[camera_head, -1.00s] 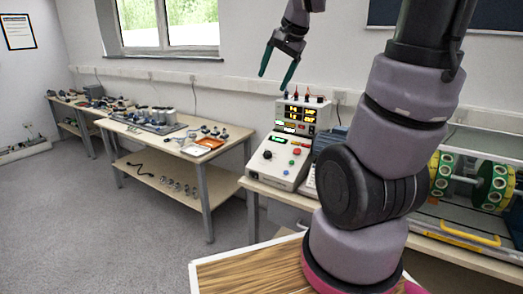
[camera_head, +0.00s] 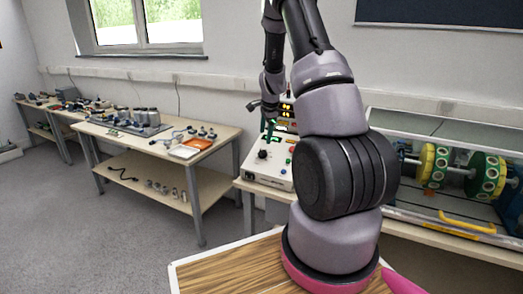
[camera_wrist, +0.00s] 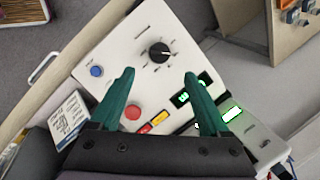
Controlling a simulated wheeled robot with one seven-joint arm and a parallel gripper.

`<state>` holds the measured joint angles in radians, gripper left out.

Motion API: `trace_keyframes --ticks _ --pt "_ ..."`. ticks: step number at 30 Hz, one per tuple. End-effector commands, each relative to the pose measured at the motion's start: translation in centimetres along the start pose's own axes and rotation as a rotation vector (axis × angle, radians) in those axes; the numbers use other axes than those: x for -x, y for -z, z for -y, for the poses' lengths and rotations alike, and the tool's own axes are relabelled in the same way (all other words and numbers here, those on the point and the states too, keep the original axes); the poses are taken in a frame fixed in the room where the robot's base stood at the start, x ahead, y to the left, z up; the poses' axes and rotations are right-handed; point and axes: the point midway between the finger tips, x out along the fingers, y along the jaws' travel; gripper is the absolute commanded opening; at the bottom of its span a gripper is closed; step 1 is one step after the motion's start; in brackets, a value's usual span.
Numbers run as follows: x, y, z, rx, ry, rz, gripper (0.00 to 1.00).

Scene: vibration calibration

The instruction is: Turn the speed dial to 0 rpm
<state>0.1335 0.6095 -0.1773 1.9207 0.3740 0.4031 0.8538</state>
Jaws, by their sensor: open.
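The speed dial (camera_wrist: 159,51) is a black round knob with a white pointer mark on the sloped white control panel (camera_wrist: 117,50). In the wrist view it lies ahead of and between my fingertips, apart from them. My gripper (camera_wrist: 160,76) is open, with one green finger on each side and nothing between them. In the head view the dial (camera_head: 263,154) shows on the panel's left part, just below my gripper (camera_head: 262,113). The small green display (camera_wrist: 192,89) is partly covered by my right finger, so its reading is unclear.
The panel also has a blue button (camera_wrist: 96,71), a red button (camera_wrist: 132,112) and small yellow and red switches (camera_wrist: 153,123). A rotor rig with green and yellow discs (camera_head: 435,166) stands right. A bench with parts (camera_head: 150,137) is at left.

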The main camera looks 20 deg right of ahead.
Motion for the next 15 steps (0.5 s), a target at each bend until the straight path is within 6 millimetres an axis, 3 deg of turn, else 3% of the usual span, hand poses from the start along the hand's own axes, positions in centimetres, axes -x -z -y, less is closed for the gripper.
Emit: trace_keyframes --ticks 9,15 --pt "-6.1 -0.1 -0.2 0.002 -0.004 0.001 0.80" --pt "-8.5 -0.1 -0.1 0.002 -0.002 0.001 0.80"
